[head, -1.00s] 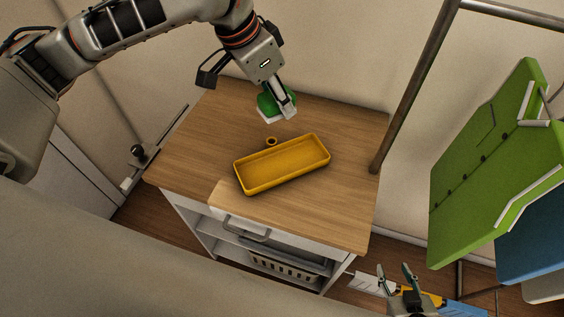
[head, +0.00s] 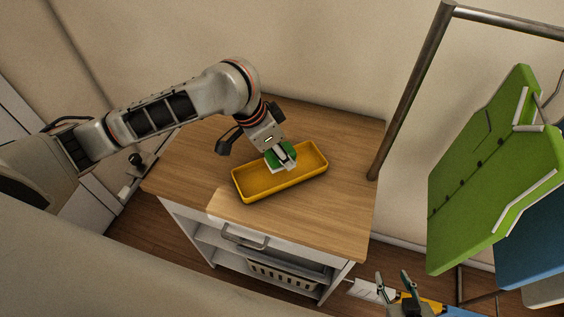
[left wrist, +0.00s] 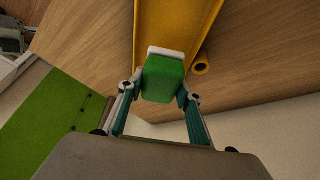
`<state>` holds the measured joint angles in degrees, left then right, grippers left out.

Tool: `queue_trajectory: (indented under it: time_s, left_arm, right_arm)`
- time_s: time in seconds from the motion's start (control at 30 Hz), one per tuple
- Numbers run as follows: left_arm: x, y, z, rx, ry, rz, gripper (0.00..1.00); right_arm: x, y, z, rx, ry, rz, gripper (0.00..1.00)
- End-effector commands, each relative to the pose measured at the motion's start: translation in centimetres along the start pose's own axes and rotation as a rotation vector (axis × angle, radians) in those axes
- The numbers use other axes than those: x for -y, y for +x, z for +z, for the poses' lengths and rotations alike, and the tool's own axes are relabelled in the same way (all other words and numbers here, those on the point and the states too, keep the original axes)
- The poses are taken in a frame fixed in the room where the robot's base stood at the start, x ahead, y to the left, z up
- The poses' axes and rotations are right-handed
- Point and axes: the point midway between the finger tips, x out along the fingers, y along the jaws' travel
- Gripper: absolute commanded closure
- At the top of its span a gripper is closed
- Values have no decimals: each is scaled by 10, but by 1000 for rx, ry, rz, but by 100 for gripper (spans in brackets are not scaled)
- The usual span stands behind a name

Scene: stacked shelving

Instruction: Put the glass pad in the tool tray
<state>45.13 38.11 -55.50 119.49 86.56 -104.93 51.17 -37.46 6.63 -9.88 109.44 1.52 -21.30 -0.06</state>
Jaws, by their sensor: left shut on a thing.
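The glass pad (head: 289,151) is a green block with a white face, held in my left gripper (head: 280,160). In the left wrist view, the pad (left wrist: 163,80) sits between the two fingers, its white edge towards the tray. The yellow tool tray (head: 250,187) lies on the wooden top, and the pad is over its middle. I cannot tell whether the pad touches the tray floor. The tray (left wrist: 178,22) runs up behind the pad in the wrist view. My right gripper (head: 394,286) is at the bottom right, fingers apart, empty.
The wooden-topped cabinet (head: 300,228) has free room around the tray. A small yellow ring (left wrist: 201,63) lies beside the tray; my left arm hides it in the head view.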

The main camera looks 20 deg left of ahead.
Motion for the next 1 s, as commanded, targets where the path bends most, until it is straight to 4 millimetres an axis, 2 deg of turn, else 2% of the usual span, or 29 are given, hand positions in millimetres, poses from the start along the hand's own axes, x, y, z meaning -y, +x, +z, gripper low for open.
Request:
queue_trajectory:
  time_s: [0.4, 0.83, 0.87, 1.0]
  left_arm:
    - [-1, 39, 16, 0, -1, 1, 87]
    - [0, 44, 18, 0, 0, 0, 87]
    - [0, 43, 18, 0, 0, 0, 59]
    - [0, 43, 18, 0, 0, 0, 59]
  right_arm:
    - [-1, 0, 0, -1, 0, 1, 60]
    - [-4, 0, 1, 1, -10, 1, 60]
    - [-4, 0, 1, 1, -10, 1, 60]
    - [-3, 0, 1, 2, -10, 1, 60]
